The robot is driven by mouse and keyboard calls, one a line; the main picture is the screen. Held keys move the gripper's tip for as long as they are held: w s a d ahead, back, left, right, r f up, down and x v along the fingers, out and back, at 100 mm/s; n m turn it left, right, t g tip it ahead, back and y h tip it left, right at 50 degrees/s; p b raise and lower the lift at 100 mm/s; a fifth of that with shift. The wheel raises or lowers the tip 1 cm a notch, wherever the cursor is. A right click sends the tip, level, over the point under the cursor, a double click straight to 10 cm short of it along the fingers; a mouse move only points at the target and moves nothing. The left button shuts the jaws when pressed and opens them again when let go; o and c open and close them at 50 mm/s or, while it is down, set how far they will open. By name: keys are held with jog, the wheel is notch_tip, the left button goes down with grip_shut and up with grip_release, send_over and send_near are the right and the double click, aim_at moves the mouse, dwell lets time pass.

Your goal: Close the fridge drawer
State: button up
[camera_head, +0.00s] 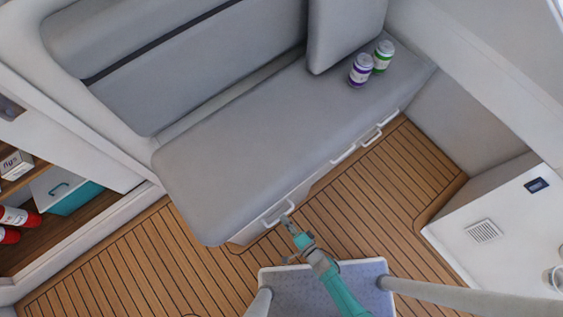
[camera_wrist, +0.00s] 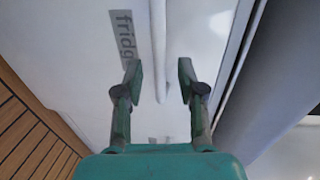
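The fridge drawer (camera_head: 249,232) is a white front low under the left end of the grey bench seat. In the wrist view its white face (camera_wrist: 85,60) fills the middle and carries a grey "fridge" label, partly hidden by a finger. Its white bar handle (camera_wrist: 158,45) runs down between my fingers. My gripper (camera_wrist: 160,72) is open, with one finger on each side of the handle's lower end; contact cannot be told. In the head view my gripper (camera_head: 287,222) is at the drawer handle. How far the drawer stands out is unclear.
More white handles (camera_head: 345,153) line the bench front to the right. Two cans (camera_head: 361,70) stand on the seat (camera_head: 230,150). A white cabinet (camera_head: 500,230) is at right, and shelves with boxes (camera_head: 65,190) are at left. The wooden floor (camera_head: 365,190) before the bench is clear.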

jog(key=shift+x, duration=1.6)
grip_shut()
